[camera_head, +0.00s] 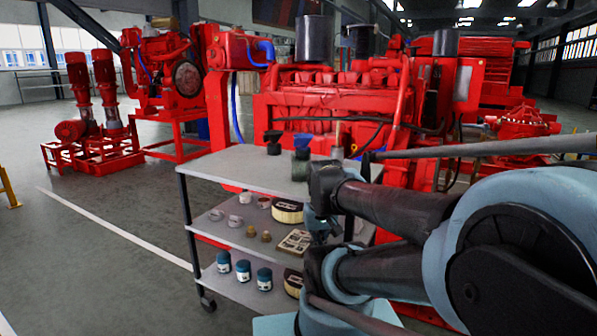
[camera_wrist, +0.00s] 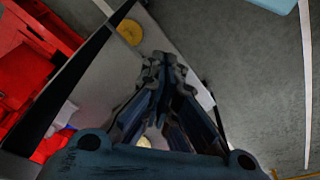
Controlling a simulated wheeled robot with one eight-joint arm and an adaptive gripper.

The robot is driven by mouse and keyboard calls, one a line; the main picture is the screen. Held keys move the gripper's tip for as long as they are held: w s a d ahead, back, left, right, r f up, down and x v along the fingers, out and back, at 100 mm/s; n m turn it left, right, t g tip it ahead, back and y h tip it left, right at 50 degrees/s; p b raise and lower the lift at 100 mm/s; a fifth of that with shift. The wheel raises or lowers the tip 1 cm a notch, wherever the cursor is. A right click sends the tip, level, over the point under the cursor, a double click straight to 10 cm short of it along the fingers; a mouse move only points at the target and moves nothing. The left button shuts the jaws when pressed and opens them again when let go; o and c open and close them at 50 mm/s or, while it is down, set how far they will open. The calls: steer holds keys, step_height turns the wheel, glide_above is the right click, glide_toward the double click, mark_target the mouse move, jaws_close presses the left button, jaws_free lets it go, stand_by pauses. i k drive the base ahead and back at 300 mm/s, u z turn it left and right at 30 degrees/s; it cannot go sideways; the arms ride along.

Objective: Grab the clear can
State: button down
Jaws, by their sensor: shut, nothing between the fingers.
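My gripper (camera_wrist: 160,62) is shut and empty in the wrist view, its fingertips together over a grey surface. I cannot pick out a clear can for certain. On the top shelf of the cart (camera_head: 228,166) in the head view stand a black cup-like piece (camera_head: 272,142), a dark cylinder (camera_head: 301,156) and a pale tan upright piece (camera_head: 338,138) partly behind my arm. In the wrist view a round yellow item (camera_wrist: 130,32) lies just beyond the fingertips to the left. My arm hides the right part of the cart.
The middle shelf holds cups (camera_head: 234,220), small brass pieces (camera_head: 265,236) and a round filter (camera_head: 287,211). The lower shelf holds several blue jars (camera_head: 243,270). A red diesel engine (camera_head: 340,95) stands close behind the cart. The floor left of the cart is clear.

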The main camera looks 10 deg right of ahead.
mark_target(300, 159)
steer(key=u, duration=1.45)
steer(key=k, duration=1.15)
steer(key=z, duration=1.5)
steer(key=i, duration=0.5)
steer(key=u, duration=0.05)
